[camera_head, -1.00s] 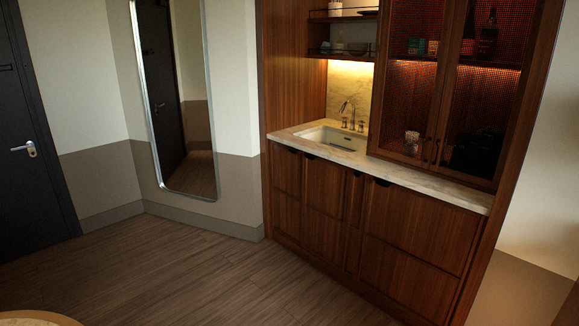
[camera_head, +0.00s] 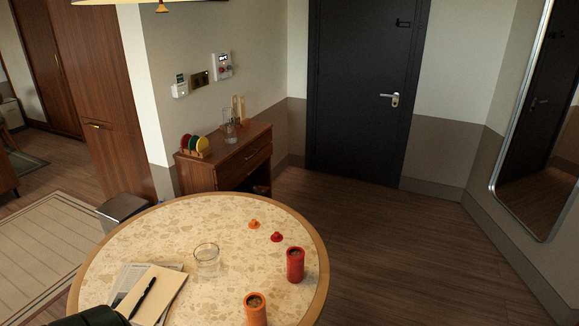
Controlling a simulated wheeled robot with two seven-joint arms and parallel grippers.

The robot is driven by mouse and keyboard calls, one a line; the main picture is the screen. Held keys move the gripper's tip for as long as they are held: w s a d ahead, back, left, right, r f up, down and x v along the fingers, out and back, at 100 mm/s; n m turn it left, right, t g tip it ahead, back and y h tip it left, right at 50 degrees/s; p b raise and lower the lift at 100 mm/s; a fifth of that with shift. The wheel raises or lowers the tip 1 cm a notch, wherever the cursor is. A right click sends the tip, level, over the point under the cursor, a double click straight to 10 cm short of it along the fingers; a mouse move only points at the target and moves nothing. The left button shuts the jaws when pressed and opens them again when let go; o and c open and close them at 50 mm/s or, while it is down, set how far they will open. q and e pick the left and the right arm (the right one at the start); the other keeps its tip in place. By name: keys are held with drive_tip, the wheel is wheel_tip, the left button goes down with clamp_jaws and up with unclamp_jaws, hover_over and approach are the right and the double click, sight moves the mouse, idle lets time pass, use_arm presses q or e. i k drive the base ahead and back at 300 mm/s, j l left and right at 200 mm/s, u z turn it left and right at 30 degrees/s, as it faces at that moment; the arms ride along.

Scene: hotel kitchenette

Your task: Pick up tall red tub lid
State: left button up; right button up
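A small red lid (camera_head: 277,237) with a knob lies on the round speckled table (camera_head: 185,222), towards its right side. A red tub (camera_head: 295,265) stands upright and open just in front of it, near the table's right edge. An orange lid (camera_head: 254,224) lies a little behind and left of the red lid. An orange tub (camera_head: 255,309) stands open at the front edge. The red and orange lids are apart from the tubs. Neither gripper can be made out; a dark shape at the bottom left may be part of my arm.
A wooden cabinet (camera_head: 228,155) stands behind the table. The floor (camera_head: 370,240) to the right is clear up to the black door (camera_head: 362,90).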

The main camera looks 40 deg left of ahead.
sight(276, 237)
drive_tip(key=i+l+u, duration=0.2)
drive_tip(key=u, duration=0.15)
drive_tip(key=i+l+u, duration=0.15)
drive_tip(key=l+u, duration=0.25)
drive_tip(key=i+l+u, duration=0.1)
drive_tip(key=l+u, duration=0.25)
drive_tip(key=i+l+u, duration=0.1)
drive_tip(key=l+u, duration=0.65)
drive_tip(key=l, duration=0.55)
